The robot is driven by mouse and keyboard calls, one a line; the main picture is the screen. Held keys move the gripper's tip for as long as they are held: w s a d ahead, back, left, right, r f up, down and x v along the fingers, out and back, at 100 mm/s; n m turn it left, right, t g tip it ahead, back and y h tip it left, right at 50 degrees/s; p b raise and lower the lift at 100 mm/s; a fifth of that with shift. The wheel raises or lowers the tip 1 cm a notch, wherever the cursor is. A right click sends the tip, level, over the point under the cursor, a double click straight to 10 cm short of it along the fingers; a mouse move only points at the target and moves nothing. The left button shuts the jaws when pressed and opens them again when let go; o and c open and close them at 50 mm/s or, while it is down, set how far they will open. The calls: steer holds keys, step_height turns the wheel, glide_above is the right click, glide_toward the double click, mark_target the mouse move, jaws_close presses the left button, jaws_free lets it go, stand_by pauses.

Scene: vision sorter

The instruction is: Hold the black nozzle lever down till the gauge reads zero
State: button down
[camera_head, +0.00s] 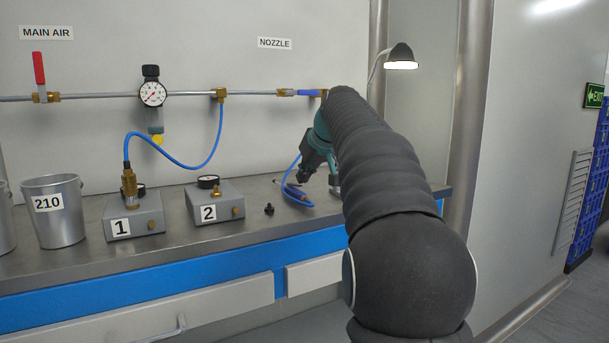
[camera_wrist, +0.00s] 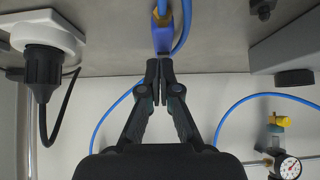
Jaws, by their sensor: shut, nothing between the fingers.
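The round white pressure gauge (camera_head: 153,94) hangs on the wall pipe; its red needle is too small to read. It also shows at the lower right of the wrist view (camera_wrist: 290,168). A blue hose (camera_head: 303,200) lies coiled on the bench beside a slim dark piece (camera_head: 286,184); I cannot make out the black lever there. In the wrist view, a blue body (camera_wrist: 165,40) with a brass fitting lies just beyond my fingertips. My gripper (camera_head: 306,172), also in the wrist view (camera_wrist: 160,64), is shut and empty, above the bench; contact cannot be told.
The red main-air handle (camera_head: 39,68) stands upright. A blue valve handle (camera_head: 308,92) lies along the pipe. Box 1 (camera_head: 148,222), box 2 (camera_head: 224,210), a bucket (camera_head: 57,225) and a small black part (camera_head: 269,209) stand on the bench (camera_head: 178,250). A black plug (camera_wrist: 40,70) sits in a white socket.

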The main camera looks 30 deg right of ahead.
step_height(320, 180, up, 5)
steer(key=p, duration=0.4)
steer(key=shift+w+f, duration=0.15)
steer(key=shift+f, duration=0.05)
steer(key=v, duration=0.9)
steer(key=shift+w+r+b, duration=0.2)
steer(key=shift+b, duration=0.1)
steer(key=s+a+f+g, duration=0.2)
steer(key=s+a+f, duration=1.5)
steer(key=s+f, duration=0.35)
steer(key=s+a+f, duration=0.2)
steer(key=s+f, duration=0.8)
steer(key=f, duration=0.2)
steer(key=shift+s+a+f+g, duration=0.2)
steer(key=shift+a+g, duration=0.2)
